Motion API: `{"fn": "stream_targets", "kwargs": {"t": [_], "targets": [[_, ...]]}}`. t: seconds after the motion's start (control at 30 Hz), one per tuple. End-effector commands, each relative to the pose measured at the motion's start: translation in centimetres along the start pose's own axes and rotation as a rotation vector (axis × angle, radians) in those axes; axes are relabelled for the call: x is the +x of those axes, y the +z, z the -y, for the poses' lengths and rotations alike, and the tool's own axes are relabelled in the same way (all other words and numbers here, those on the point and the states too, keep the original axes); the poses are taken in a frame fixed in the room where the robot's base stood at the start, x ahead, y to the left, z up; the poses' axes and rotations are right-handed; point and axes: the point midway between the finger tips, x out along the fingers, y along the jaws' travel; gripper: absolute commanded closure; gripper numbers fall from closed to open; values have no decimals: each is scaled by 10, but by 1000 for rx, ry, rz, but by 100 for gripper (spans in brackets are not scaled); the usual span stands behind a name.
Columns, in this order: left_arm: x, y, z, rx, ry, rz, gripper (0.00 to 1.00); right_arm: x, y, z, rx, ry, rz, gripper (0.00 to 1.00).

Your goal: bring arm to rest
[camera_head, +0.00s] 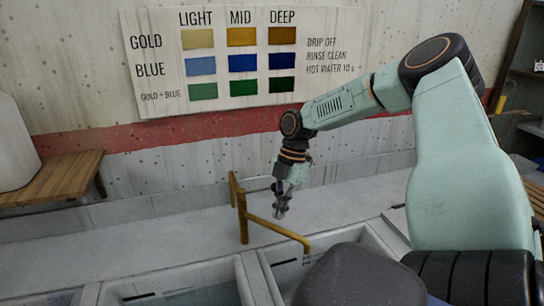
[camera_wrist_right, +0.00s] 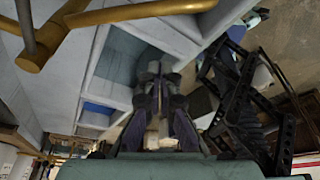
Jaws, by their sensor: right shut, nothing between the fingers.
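My right gripper (camera_head: 282,210) hangs at the end of my green right arm, fingertips down, just right of the brass rail's upright. The fingers are shut with nothing between them. In the right wrist view the closed fingers (camera_wrist_right: 155,75) point out over the sinks, with no object at their tips. The brass rail (camera_head: 242,217) stands on the ledge behind the sinks, and a spout-like arm of it reaches forward to the right. It also shows at the upper left of the right wrist view (camera_wrist_right: 130,14). My left gripper is out of view.
Sinks (camera_head: 180,293) with pale rims run along the front below the rail. A colour chart (camera_head: 240,60) is on the wall behind. A wooden bench (camera_head: 65,177) with a white container (camera_head: 12,145) stands at the left. Shelves (camera_head: 528,85) stand at the far right.

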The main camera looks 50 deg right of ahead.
Motion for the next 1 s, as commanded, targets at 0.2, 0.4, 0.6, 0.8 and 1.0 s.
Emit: {"fn": "stream_targets", "kwargs": {"t": [0.2, 0.4, 0.6, 0.8, 1.0], "targets": [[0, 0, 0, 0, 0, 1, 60, -2, 0, 1, 0, -1, -1, 100], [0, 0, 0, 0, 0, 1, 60, 3, -6, -1, 19, 1, 4, 100], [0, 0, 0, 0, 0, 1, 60, 54, -59, -12, 227, 23, 24, 100], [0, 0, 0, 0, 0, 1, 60, 131, -122, 7, 563, 39, 31, 100], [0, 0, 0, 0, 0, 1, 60, 202, -167, 64, 931, 52, 69, 100]]}}
